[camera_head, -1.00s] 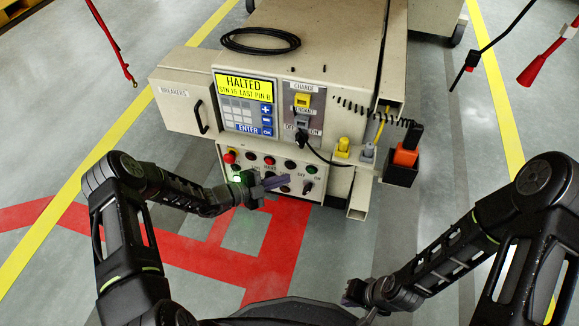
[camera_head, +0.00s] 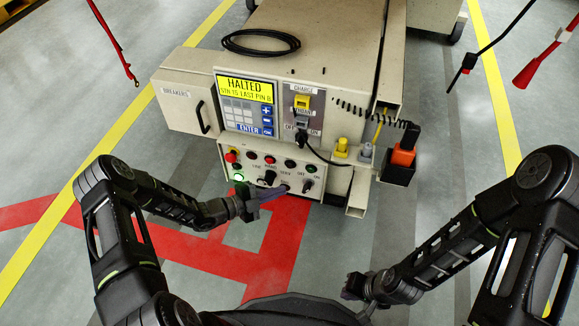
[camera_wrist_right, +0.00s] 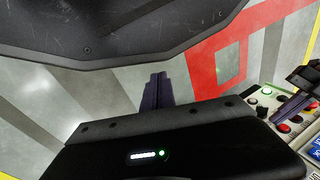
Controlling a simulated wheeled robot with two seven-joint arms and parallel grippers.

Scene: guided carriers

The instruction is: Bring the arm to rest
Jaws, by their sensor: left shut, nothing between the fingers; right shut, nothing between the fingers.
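My left gripper (camera_head: 264,197) is shut and empty. In the head view it hangs just in front of the lower edge of the carrier's button panel (camera_head: 270,172), seemingly apart from it. My right gripper (camera_head: 350,288) is shut and empty, low in the head view, close to my own body and away from the carrier. Its closed fingers also show in the right wrist view (camera_wrist_right: 157,92), over the floor. The carrier's screen (camera_head: 246,89) reads HALTED with a line about a last pin. A green light (camera_head: 238,177) glows on the panel's left.
The beige carrier (camera_head: 330,60) stands ahead, with a coiled black cable (camera_head: 261,41) on top. A breaker box (camera_head: 183,104) juts out at its left. An orange-and-black plug (camera_head: 403,155) sits at its right. Red cords hang at both sides. Floor around my right gripper is clear.

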